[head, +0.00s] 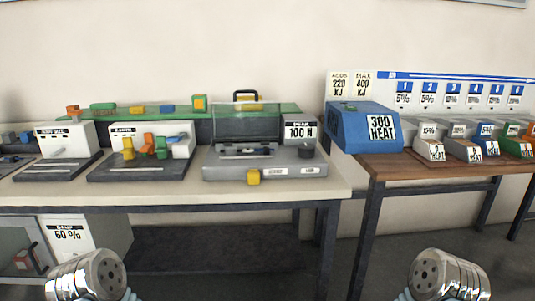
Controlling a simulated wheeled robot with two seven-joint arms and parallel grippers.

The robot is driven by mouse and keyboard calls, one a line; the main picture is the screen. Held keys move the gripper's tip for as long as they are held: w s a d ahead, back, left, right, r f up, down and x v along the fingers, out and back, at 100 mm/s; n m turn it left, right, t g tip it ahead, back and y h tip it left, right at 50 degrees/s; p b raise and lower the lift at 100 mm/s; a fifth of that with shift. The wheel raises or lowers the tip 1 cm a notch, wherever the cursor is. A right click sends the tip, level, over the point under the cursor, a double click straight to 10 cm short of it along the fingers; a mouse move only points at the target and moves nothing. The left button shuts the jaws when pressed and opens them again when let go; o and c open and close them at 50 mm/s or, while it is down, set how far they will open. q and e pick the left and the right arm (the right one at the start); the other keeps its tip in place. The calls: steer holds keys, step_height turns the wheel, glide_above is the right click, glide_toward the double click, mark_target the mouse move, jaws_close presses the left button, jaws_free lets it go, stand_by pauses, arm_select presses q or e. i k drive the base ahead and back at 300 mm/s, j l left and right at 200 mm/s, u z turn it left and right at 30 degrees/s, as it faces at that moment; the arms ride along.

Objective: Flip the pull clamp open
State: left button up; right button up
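A grey machine (224,170) with a clear cover (246,124) and a label reading 100 N stands on the left bench. A yellow catch (253,177) sits at the middle of its front edge, and a black handle loop (246,96) shows above the cover. I cannot tell for certain which part is the pull clamp, or whether it is shut. Two silver rounded parts of my arms show at the bottom left and bottom right, well apart from the bench. No gripper fingers show in the head view.
The pale bench (200,199) also holds a white unit (150,133) with yellow, orange and green levers, left of the grey machine. The bench's front strip is clear.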

mark_target(253, 175)
steer(key=i+l, duration=0.1)
steer(key=l, duration=0.25)
steer(key=l+z, duration=0.15)
steer(key=l, duration=0.2)
steer(key=i+l, duration=0.15)
steer(key=l, duration=0.2)
steer(key=i+l+z, duration=0.1)
steer(key=l, duration=0.25)
steer(key=i+l, duration=0.15)
steer(key=l, duration=0.2)
steer(key=z, duration=0.05)
